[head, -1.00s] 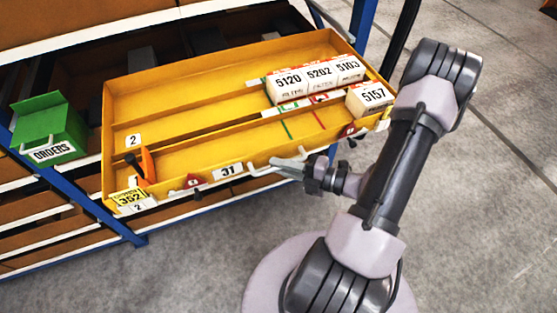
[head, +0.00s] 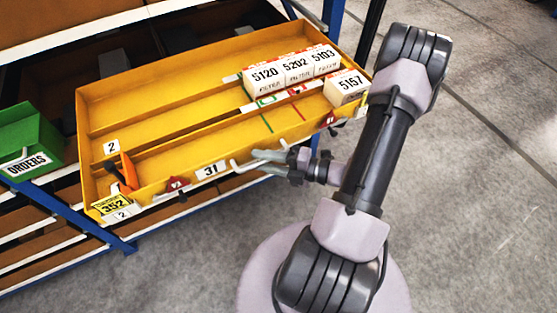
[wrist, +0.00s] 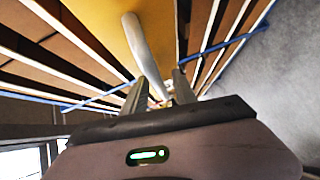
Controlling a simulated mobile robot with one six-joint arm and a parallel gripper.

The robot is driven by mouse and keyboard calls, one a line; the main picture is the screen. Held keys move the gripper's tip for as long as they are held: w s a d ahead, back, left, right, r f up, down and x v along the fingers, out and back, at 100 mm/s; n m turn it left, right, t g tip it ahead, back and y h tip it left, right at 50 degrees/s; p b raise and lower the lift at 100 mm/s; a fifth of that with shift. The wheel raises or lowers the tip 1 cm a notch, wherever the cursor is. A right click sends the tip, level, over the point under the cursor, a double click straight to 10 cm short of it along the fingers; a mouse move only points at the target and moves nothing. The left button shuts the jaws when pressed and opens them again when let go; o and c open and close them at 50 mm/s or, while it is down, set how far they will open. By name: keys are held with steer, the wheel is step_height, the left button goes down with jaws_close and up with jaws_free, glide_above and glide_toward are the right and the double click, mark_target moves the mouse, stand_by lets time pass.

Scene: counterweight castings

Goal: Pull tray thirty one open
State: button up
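Tray thirty one (head: 175,100) is a long yellow drawer, standing out from the rack, with its inside in full view. Its front carries a "31" label (head: 210,170) and a pale bar handle (head: 236,167), which also shows in the wrist view (wrist: 140,45). My gripper (head: 255,159) is at the handle. In the wrist view, the two fingers of my gripper (wrist: 159,88) stand apart, with the bar between them and a small gap on the right. White boxes 5120 (head: 265,78), 5202 (head: 297,70), 5103 (head: 325,62) and 5157 (head: 348,87) sit in the tray's right end.
A green ORDERS box (head: 30,135) hangs at the rack's left. An orange-handled item (head: 127,172) and a yellow 352 tag (head: 112,206) are at the tray's left front. A blue rack post (head: 334,18) stands behind. Grey floor (head: 470,190) is clear to the right.

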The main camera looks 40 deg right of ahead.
steer(key=p+v, duration=0.2)
steer(key=v, duration=1.5)
steer(key=shift+s, duration=0.25)
steer(key=w+a+r+n+g+b, duration=0.2)
steer(key=w+a+n+g+b, duration=0.3)
steer(key=n, duration=0.6)
steer(key=w+a+r+n+g+b, duration=0.1)
steer(key=w+a+r+n+g, duration=0.15)
steer(key=a+n+g, duration=0.6)
steer(key=a+r+n+t+h+b, duration=0.2)
steer(key=a+n, duration=0.4)
steer(key=n, duration=0.7)
steer(key=a+r+n+t+h+b, duration=0.3)
steer(key=a+n, duration=0.4)
steer(key=n, duration=0.6)
steer(key=shift+s+a+r+h+b, duration=0.25)
steer(key=shift+a+r+h+b, duration=0.1)
steer(key=shift+h+b, duration=0.35)
